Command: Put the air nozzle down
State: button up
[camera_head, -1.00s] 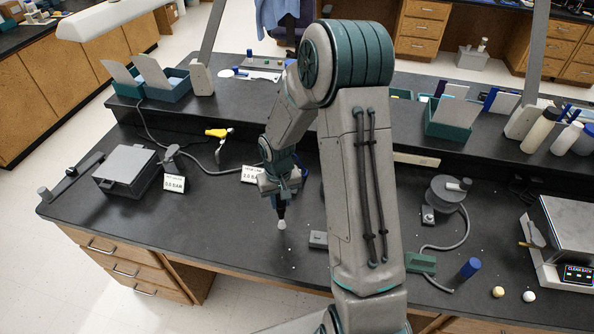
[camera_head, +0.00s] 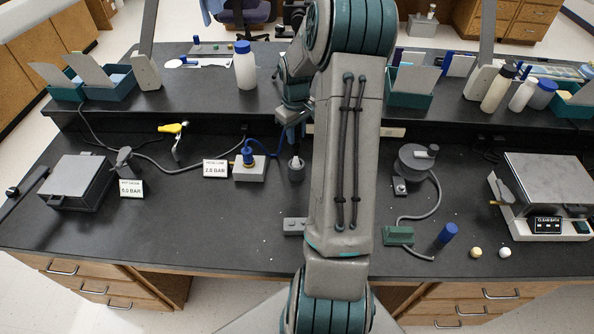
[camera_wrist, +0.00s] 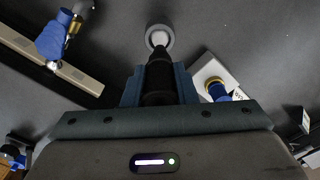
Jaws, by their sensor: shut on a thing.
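In the wrist view the tip lies inside the outline of the holder's ring (camera_wrist: 159,28). I cannot tell how deep it sits. A blue hose runs from the blue-topped regulator (camera_head: 249,168) toward my gripper; its end is hidden.
A 2.0 BAR sign (camera_head: 215,168) stands left of the regulator. A small grey block (camera_head: 294,226) lies in front of the holder. A blue and brass fitting (camera_wrist: 60,35) shows in the wrist view. The front-left bench is clear; a raised shelf runs behind.

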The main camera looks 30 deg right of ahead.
aim_at(296, 155)
notch_tip(296, 155, down, 9)
jog(key=shift+f+p, duration=0.2)
jog(key=shift+p, duration=0.6)
jog(key=shift+f, duration=0.25)
jog(key=o, duration=1)
jog(key=shift+r, duration=0.1)
